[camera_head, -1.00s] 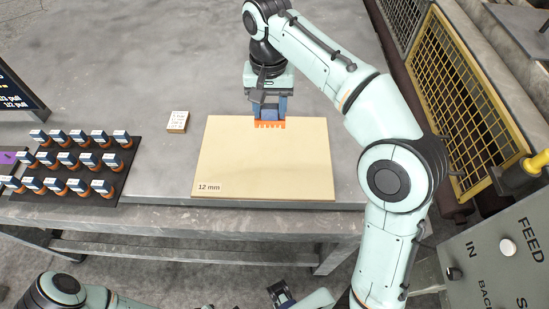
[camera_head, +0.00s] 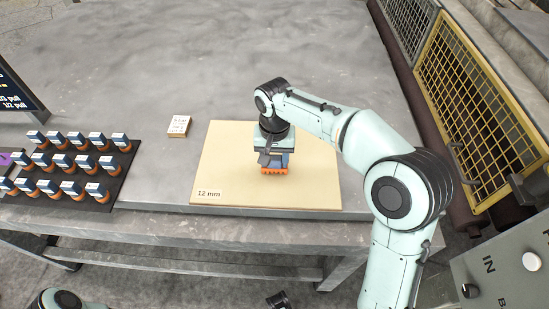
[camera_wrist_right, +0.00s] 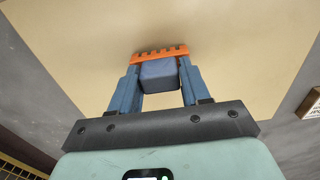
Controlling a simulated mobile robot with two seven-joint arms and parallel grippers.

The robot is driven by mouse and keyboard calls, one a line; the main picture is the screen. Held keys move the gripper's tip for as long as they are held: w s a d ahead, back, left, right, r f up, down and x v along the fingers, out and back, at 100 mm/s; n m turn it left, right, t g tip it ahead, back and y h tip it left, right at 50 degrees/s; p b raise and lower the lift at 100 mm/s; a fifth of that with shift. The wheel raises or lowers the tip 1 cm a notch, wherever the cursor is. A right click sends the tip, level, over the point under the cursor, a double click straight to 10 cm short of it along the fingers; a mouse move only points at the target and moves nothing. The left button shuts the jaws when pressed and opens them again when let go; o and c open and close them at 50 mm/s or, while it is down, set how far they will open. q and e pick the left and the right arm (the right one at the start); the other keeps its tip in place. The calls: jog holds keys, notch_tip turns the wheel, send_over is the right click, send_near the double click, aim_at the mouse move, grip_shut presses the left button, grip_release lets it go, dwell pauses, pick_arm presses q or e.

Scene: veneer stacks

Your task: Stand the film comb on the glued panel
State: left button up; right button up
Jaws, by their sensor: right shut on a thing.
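The film comb is an orange toothed strip (camera_head: 274,171) on a blue-grey block, which shows in the right wrist view (camera_wrist_right: 159,75). My right gripper (camera_head: 274,160) is shut on the comb's block, teeth away from the palm. The glued panel (camera_head: 225,160) is a pale flat board marked "12 mm", lying on the grey bench. The comb is over the panel's front half, right of its middle; whether its teeth touch the surface I cannot tell. My left gripper (camera_head: 278,300) barely shows at the bottom edge, mostly cut off.
A dark tray (camera_head: 125,165) with several blue-and-orange blocks stands at the left. A small labelled block (camera_head: 179,126) lies left of the panel's back corner. A yellow-framed mesh guard (camera_head: 460,100) and a control panel (camera_head: 505,280) are at the right. The bench behind is clear.

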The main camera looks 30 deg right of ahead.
aim_at(274, 158)
jog(key=shift+f, duration=0.15)
jog(key=o, duration=1.1)
jog(key=shift+c, duration=0.2)
notch_tip(274, 158, up, 12)
jog(key=p, duration=0.2)
jog(key=shift+p, duration=0.35)
